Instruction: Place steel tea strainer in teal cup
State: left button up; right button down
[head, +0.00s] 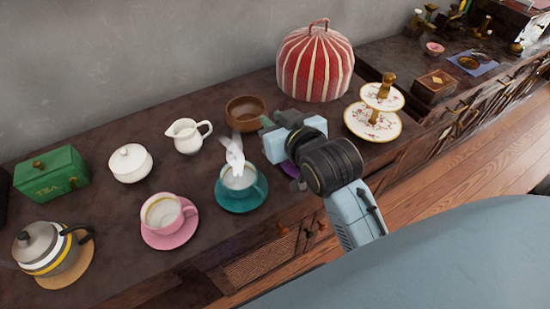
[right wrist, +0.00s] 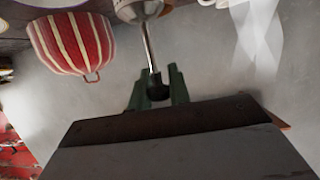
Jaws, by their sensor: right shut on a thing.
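The teal cup (head: 259,188) stands upright on a teal saucer (head: 233,207) near the front of the dark counter. A pale, wispy white shape rises over the cup. My right gripper (head: 268,123) is up and to the right of the cup, apart from it. In the right wrist view, its green fingers (right wrist: 158,97) are shut on the black-tipped handle of the steel tea strainer (right wrist: 150,45). The strainer's round metal bowl is cut off by the top edge of that view. I cannot make the strainer out clearly in the head view. My left gripper is not in view.
A pink cup (head: 168,215), white creamer (head: 187,136) and brown bowl (head: 246,113) stand near the teal cup. A red striped cozy (head: 315,65) and tiered stand (head: 372,122) are to the right. A purple item shows partly below my right gripper.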

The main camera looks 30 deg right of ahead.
aim_at(241, 186)
jog(key=z, duration=0.1)
jog(key=k, duration=1.15)
jog(key=u, duration=0.65)
